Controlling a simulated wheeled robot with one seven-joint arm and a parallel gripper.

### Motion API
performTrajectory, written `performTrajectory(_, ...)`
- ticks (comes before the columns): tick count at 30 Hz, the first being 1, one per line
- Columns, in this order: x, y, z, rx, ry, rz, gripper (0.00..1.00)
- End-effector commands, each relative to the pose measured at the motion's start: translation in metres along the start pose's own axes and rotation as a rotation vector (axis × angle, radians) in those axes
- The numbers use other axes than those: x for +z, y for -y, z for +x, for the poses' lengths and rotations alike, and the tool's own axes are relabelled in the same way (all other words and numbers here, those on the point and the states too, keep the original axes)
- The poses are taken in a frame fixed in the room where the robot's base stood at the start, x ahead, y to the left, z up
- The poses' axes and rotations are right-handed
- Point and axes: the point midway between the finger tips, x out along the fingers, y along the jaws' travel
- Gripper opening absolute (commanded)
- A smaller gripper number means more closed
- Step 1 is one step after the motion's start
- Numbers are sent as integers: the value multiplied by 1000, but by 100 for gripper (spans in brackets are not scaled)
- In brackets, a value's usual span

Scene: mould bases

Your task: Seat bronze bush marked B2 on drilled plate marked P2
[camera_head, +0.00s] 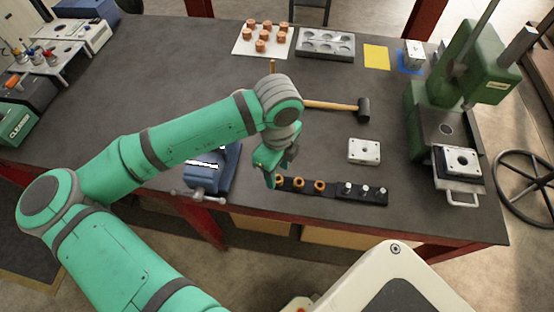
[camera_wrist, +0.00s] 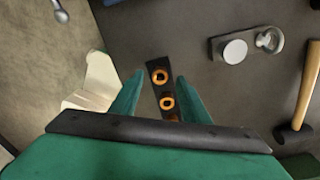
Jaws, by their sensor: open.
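Three bronze bushes (camera_head: 299,184) stand in a row on the left part of a black rack (camera_head: 333,190) near the table's front edge. I cannot read marks on them. One drilled plate (camera_head: 364,151) lies on the table behind the rack. Another drilled plate (camera_head: 460,160) sits on the press at right. Their marks are unreadable.
Silver pins (camera_head: 364,190) stand on the rack's right part. A hammer (camera_head: 340,106) lies behind. A blue vise (camera_head: 210,170) is left of my gripper. Open table lies around the near plate.

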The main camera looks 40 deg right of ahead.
Motion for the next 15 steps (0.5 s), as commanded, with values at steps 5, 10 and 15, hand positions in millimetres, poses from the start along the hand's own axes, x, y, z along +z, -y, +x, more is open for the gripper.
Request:
performTrajectory(5,0,0,18,0,-1,0,42)
performTrajectory(10,1,-1,25,-1,-1,-3,42)
performTrajectory(15,1,-1,26,-2,-1,-5,42)
